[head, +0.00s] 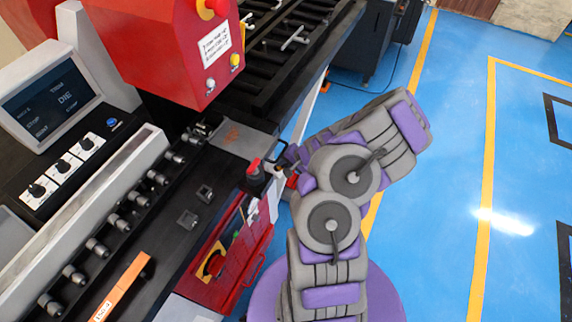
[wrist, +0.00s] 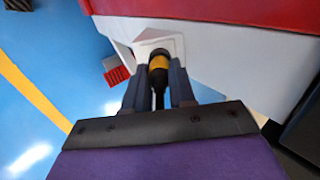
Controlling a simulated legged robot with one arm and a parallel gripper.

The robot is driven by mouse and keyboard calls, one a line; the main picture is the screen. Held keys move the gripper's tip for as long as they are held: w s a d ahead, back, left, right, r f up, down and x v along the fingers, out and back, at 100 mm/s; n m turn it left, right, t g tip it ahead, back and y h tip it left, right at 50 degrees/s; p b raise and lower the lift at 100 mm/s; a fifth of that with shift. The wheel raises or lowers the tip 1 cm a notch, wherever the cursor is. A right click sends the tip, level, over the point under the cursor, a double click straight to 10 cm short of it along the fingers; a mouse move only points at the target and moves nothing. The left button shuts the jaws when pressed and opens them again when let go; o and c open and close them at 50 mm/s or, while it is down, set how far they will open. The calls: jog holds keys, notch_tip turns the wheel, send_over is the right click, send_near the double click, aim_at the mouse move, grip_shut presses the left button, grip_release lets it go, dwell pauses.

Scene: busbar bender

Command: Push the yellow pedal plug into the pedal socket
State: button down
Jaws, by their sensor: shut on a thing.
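The yellow pedal plug (wrist: 158,68), a yellow band on a black body with a dark cable trailing back, sits between the two dark fingers of my gripper (wrist: 158,85) in the wrist view. The gripper is shut on it. The plug's front end points at a pale, recessed housing (wrist: 174,44) on the white machine side. The pedal socket itself is not clearly seen, and I cannot tell whether the plug's tip has entered it. In the head view my arm reaches to the machine's side; the plug and socket are hidden there.
A black post with a red top (head: 254,167) stands at the machine's edge near my arm. A red cabinet (head: 238,247) is below. In the wrist view, a grey and red ribbed object (wrist: 117,74) lies left of the plug. Blue floor (head: 455,150) is clear at right.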

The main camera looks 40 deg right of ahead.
jog(key=shift+w+a+f, duration=0.1)
jog(key=shift+w+f, duration=0.05)
jog(key=shift+f, duration=0.15)
jog(key=c, duration=0.9)
grip_release()
jog(key=shift+o, duration=0.2)
jog(key=p+v, duration=0.3)
jog(key=v, duration=1.4)
jog(key=shift+p, duration=0.3)
